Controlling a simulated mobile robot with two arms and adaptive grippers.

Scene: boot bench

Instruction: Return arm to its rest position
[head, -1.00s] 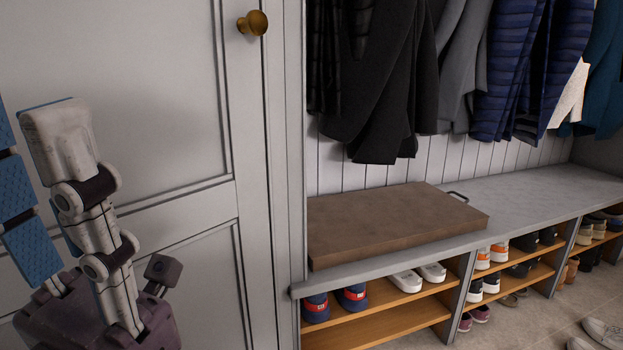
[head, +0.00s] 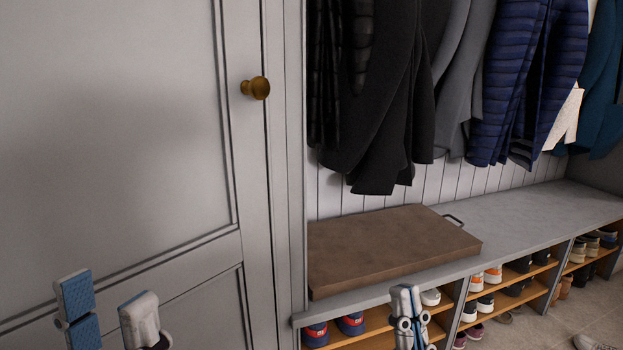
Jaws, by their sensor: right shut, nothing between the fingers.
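My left gripper (head: 107,307) shows at the lower left of the head view, in front of the grey cabinet door. One finger shows its blue pad and the other its pale back, with a gap between them; it is open and empty. My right gripper (head: 406,300) shows at the bottom, right of centre, in front of the bench's front edge. It is shut and holds nothing. The lower parts of both grippers are cut off by the frame's bottom edge.
Dark coats (head: 385,100) hang above. The cabinet door has a brass knob (head: 257,88). The bench's right part is clear.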

